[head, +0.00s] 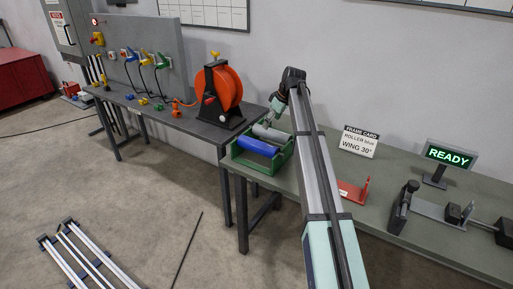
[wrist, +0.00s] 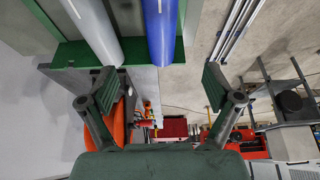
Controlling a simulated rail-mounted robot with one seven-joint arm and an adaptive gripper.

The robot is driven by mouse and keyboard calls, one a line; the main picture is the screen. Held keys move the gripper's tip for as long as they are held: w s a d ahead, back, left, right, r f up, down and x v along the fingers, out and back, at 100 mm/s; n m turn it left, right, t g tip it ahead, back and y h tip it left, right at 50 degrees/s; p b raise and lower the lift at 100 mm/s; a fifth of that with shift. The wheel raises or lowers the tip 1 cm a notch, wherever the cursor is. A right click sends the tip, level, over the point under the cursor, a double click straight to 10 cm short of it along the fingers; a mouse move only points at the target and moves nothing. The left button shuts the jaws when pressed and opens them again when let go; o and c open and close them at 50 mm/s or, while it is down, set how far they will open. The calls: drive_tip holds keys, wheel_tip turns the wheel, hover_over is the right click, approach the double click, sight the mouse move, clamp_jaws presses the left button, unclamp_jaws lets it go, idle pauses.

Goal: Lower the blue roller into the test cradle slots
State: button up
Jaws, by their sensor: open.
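The blue roller (head: 254,145) lies in a green tray (head: 240,162) at the left end of the workbench, beside a grey roller (head: 270,132). In the wrist view the blue roller (wrist: 161,30) and grey roller (wrist: 95,30) lie side by side ahead of my fingers. My gripper (wrist: 160,82) is open, with nothing between its fingers.
A screen (head: 449,155) shows READY. An orange reel (head: 217,92) stands on the left table. My arm crosses above the bench.

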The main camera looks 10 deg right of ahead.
sight(259, 142)
drive_tip(key=p+x, duration=0.2)
drive_tip(key=x, duration=0.9)
drive_tip(key=shift+a+f+p, duration=0.1)
drive_tip(key=shift+f+p, duration=0.05)
drive_tip(key=shift+p, duration=0.25)
drive_tip(key=shift+p+x, duration=1.2)
drive_tip(key=shift+x, duration=1.4)
drive_tip(key=c, duration=1.6)
drive_tip(key=shift+w, duration=0.1)
clamp_jaws()
drive_tip(key=shift+r, duration=0.2)
drive_tip(key=shift+w+r, duration=0.1)
drive_tip(key=shift+r, duration=0.15)
wheel_tip(259, 142, up, 19)
drive_tip(key=b, duration=0.5)
drive_tip(key=shift+r, duration=0.15)
drive_tip(key=shift+r+p, duration=0.1)
drive_tip(key=shift+p, duration=0.25)
